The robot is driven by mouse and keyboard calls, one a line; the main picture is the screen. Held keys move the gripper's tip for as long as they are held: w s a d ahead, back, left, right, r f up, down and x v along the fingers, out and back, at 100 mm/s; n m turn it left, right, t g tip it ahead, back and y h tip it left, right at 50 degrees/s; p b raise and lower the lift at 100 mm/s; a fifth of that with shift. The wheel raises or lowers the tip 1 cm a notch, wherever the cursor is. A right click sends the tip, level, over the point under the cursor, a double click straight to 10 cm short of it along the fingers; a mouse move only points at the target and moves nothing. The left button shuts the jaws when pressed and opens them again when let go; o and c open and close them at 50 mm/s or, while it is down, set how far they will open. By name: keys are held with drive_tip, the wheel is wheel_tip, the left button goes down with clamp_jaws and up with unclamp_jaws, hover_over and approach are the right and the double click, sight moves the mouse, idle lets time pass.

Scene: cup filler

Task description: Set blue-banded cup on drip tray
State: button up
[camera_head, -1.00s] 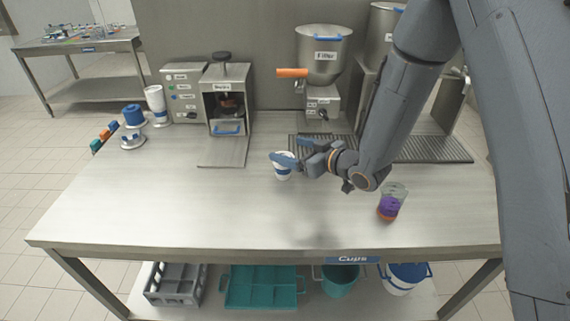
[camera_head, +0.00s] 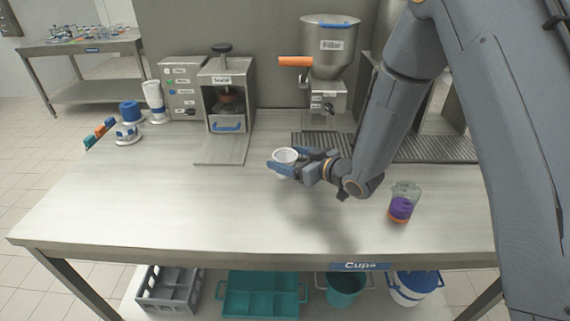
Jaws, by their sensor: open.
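A white cup (camera_head: 285,156) is on the worktop side nearest the hopper, its rim showing above my gripper; its band is hidden by the fingers. My gripper (camera_head: 284,168) reaches in from the right with its blue-grey fingers around the cup, jaws open. I cannot tell whether the cup touches the table or the fingers. The dark ribbed drip tray (camera_head: 312,143) lies below the hopper machine, behind and right of the cup, partly hidden by my arm.
The steel hopper (camera_head: 331,50) with an orange handle stands above the tray. A grey machine (camera_head: 226,95) stands at the back left. A glass with purple contents (camera_head: 401,207) stands right of my wrist. The front left of the table (camera_head: 150,200) is clear.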

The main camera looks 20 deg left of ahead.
sight(277, 154)
drive_tip(key=shift+p+x, duration=1.1)
drive_tip(key=shift+x, duration=1.6)
drive_tip(key=shift+s, duration=0.1)
drive_tip(key=shift+c, duration=0.5)
drive_tip(key=c, duration=1.1)
drive_tip(key=shift+a+r, duration=0.1)
drive_tip(key=shift+r, duration=0.05)
